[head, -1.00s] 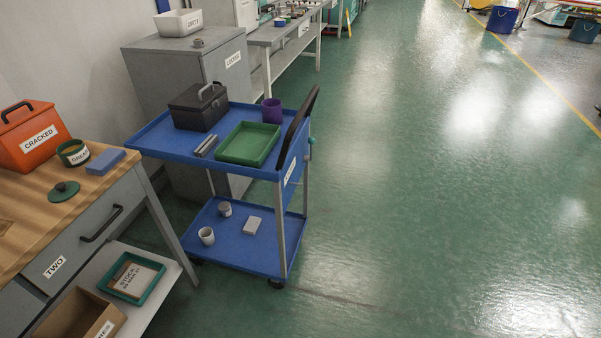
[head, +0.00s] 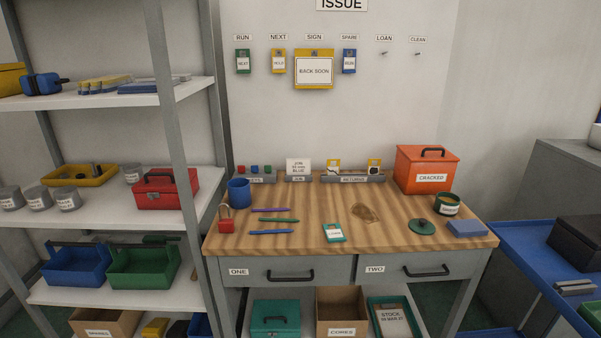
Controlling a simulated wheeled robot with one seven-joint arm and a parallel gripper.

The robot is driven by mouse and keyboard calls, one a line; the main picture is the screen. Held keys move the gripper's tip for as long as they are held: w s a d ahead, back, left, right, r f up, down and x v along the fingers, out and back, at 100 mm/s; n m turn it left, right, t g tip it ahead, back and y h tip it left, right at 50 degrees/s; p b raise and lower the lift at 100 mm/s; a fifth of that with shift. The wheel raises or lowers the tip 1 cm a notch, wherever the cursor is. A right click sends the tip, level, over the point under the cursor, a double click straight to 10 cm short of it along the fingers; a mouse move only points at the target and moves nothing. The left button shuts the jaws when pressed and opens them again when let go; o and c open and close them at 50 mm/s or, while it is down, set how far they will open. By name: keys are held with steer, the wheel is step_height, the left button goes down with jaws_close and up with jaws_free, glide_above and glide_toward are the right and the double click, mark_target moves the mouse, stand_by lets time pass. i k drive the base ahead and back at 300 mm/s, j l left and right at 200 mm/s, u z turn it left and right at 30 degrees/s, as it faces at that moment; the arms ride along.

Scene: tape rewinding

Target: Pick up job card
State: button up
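A white card (head: 298,166) with a few printed lines, apparently "JOB", "10 mm" and "BLUE", stands upright in a small grey holder (head: 299,179) at the back of the wooden workbench (head: 320,213). It is between a grey rack (head: 257,179) with small red, blue and green pieces and a grey "RETURNS" rack (head: 346,179) with yellow-topped tags. My gripper is not in view.
The bench also bears a blue cup (head: 239,192), red padlock (head: 226,222), several pens, a teal-edged tag (head: 333,232), an orange "CRACKED" box (head: 426,170) and a blue block (head: 467,228). Shelves (head: 110,198) stand left; a blue cart (head: 525,262) stands right.

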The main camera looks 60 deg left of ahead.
mark_target(294, 167)
steer(key=u, duration=1.6)
steer(key=i+l+u, duration=0.1)
steer(key=i+l, duration=0.2)
steer(key=i+l+u, duration=0.25)
steer(key=i+l, duration=0.25)
steer(key=l, duration=0.2)
steer(key=i+l+u, duration=0.1)
steer(key=l, duration=0.25)
steer(key=i+l+u, duration=0.1)
steer(key=i+l, duration=0.25)
steer(key=i+l+u, duration=0.15)
steer(key=l, duration=0.3)
steer(key=i+l+u, duration=0.1)
steer(key=l, duration=0.35)
steer(key=i+l+u, duration=0.1)
steer(key=i+l, duration=0.2)
steer(key=l, duration=0.15)
steer(key=i, duration=0.5)
